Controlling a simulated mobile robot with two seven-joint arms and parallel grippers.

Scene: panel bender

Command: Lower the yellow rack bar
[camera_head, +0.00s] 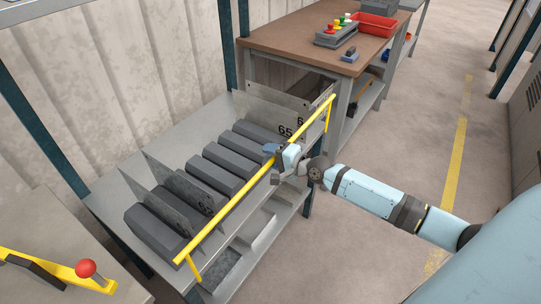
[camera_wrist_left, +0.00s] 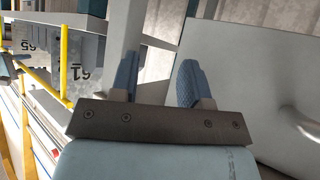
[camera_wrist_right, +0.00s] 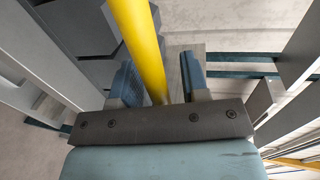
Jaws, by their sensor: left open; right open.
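The yellow rack bar (camera_head: 222,214) runs along the front of a rack of grey blocks, raised above the rack's front edge, with a bent-down leg at each end. My right gripper (camera_head: 275,163) is at the bar, a little past its middle towards the far end. In the right wrist view the bar (camera_wrist_right: 138,45) passes between the two open blue fingers, closer to the left one; I cannot tell whether they touch. My left gripper (camera_wrist_left: 158,78) is open and empty in the left wrist view, and is outside the head view.
Several grey blocks (camera_head: 213,172) and thin upright plates stand in the rack. A workbench (camera_head: 290,38) with a button box (camera_head: 336,36) and red bin (camera_head: 374,24) is behind. A yellow lever with a red knob (camera_head: 86,268) is front left. Floor at right is clear.

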